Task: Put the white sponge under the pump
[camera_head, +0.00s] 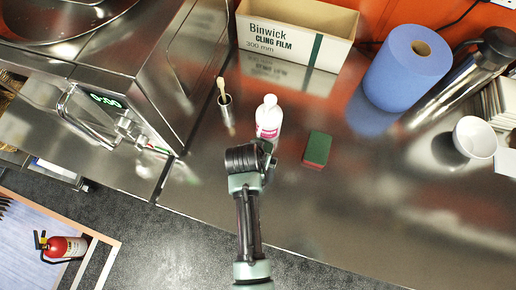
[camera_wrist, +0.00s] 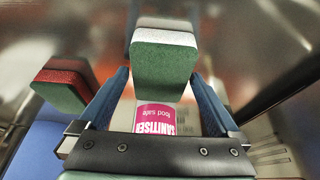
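The white sponge (camera_wrist: 165,50), white with a green face, sits between the two blue fingers of my gripper (camera_wrist: 161,72) in the wrist view. The fingertips appear to press on its two sides, above the steel counter. In the head view my gripper (camera_head: 265,158) hides this sponge. A white bottle (camera_head: 268,118) with a pink label stands just beyond my gripper; its sanitiser label (camera_wrist: 165,118) shows past the sponge in the wrist view. A tall steel flask (camera_head: 455,95) with a black top (camera_head: 499,45), possibly the pump, stands at the right.
A red and green sponge (camera_head: 316,149) lies right of my gripper. A blue paper roll (camera_head: 403,68), white bowl (camera_head: 475,137), cling film box (camera_head: 296,32) and small metal cup with a brush (camera_head: 226,108) stand around. The steel counter's front right is clear.

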